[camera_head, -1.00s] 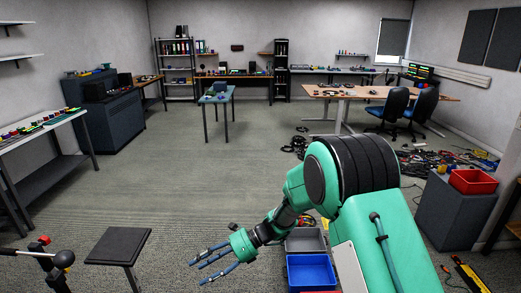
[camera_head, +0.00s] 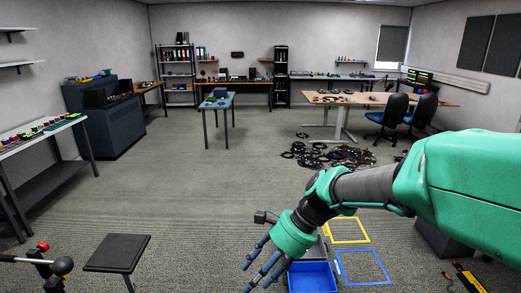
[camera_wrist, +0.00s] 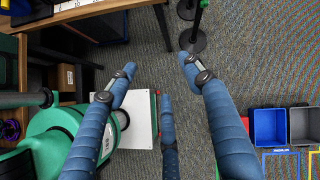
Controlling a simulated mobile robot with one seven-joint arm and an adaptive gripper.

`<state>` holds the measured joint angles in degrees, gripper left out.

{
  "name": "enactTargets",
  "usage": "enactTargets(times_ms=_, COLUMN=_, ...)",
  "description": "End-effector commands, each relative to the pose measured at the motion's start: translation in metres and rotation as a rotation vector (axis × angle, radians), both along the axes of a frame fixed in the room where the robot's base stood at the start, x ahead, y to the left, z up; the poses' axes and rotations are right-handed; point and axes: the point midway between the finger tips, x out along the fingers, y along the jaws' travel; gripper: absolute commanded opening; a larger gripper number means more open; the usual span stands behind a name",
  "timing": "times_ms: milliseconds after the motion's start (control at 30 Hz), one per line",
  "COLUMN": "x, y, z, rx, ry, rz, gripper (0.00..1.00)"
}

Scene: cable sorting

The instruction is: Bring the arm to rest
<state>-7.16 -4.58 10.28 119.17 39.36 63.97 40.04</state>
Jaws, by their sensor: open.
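My gripper (camera_head: 262,268) hangs at the lower middle of the head view, at the end of my green arm, which reaches in from the right. Its blue fingers are spread and hold nothing. In the head view the fingers are just left of the blue bin (camera_head: 318,277). In the wrist view the open fingers of my gripper (camera_wrist: 160,85) point up the picture over the carpet. The blue bin (camera_wrist: 269,127) and a grey bin (camera_wrist: 305,125) show to their right there. My arm hides part of the floor at the right of the head view.
A yellow floor frame (camera_head: 346,230) and a blue floor frame (camera_head: 362,266) lie beside the bins. Black cables (camera_head: 335,156) are heaped on the carpet farther back. A small dark-topped stand (camera_head: 117,253) is at lower left. The carpet at middle left is clear.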

Motion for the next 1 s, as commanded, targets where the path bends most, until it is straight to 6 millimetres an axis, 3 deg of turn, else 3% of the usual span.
enactTargets(times_ms=400, x=-0.058, y=-0.080, z=0.039, rx=-0.193, ry=-0.347, rz=0.252, gripper=0.51)
enactTargets(times_ms=1000, x=-0.136, y=-0.186, z=0.073, rx=-0.569, ry=-0.738, rz=0.634, gripper=0.51)
